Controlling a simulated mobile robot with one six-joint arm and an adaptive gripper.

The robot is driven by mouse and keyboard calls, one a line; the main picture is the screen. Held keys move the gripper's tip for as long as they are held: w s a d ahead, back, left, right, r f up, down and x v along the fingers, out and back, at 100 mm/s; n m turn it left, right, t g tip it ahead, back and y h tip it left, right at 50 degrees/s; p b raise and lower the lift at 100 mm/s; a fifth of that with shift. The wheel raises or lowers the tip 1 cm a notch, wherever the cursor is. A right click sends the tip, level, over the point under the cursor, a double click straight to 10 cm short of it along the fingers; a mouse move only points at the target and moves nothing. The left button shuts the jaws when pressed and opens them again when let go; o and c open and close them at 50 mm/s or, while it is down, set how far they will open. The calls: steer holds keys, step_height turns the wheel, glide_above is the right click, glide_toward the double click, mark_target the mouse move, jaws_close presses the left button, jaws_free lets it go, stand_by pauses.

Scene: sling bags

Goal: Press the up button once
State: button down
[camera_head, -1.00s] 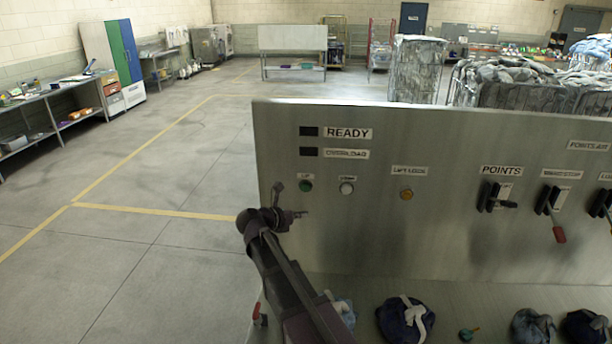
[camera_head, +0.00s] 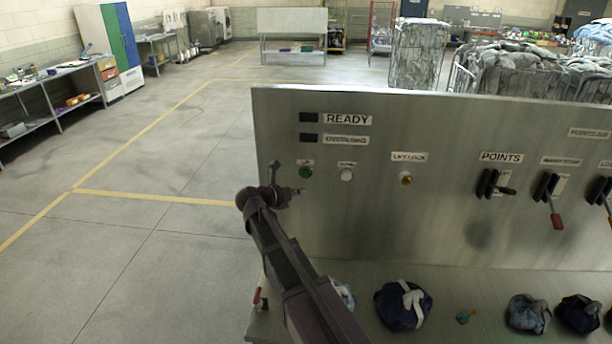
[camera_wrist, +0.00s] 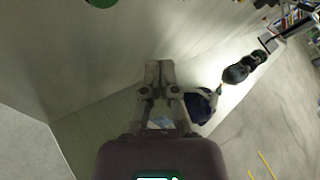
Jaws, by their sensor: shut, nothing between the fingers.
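The green up button (camera_head: 306,172) is on the upper left of an upright metal panel (camera_head: 440,135), under a small label. A green round shape at the top edge of the wrist view (camera_wrist: 102,3) looks like the same button. My gripper (camera_head: 298,191) is in front of the panel's left edge, just below and left of the button in the head view, and apart from it in the picture. In the wrist view my gripper (camera_wrist: 159,68) has its fingers together and empty. The exact gap to the panel cannot be told.
A white button (camera_head: 346,174) and an amber knob (camera_head: 406,179) sit to the right of the green one. Levers (camera_head: 494,185) stand further right. Several bags, including a dark blue one (camera_head: 391,306), lie on the shelf below. Open floor lies to the left.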

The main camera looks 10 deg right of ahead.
mark_target(309, 176)
steer(key=shift+w+d, duration=0.35)
steer(key=shift+w, duration=0.75)
steer(key=shift+w+d, duration=0.35)
steer(key=shift+w, duration=0.75)
steer(key=shift+w+d, duration=0.35)
steer(key=shift+w, duration=0.75)
steer(key=shift+w, duration=0.15)
steer(key=shift+w+d, duration=0.1)
steer(key=shift+w, duration=0.15)
steer(key=shift+w+d, duration=0.2)
steer(key=shift+w, duration=0.3)
steer(key=shift+s, duration=0.1)
stand_by(0.4)
steer(key=shift+s+a, duration=0.3)
steer(key=shift+s, duration=0.5)
steer(key=shift+s+a, duration=0.25)
steer(key=shift+s, duration=0.55)
steer(key=shift+s+a, duration=0.25)
steer(key=shift+s, duration=0.55)
steer(key=shift+s+a, duration=0.25)
steer(key=shift+s, duration=0.55)
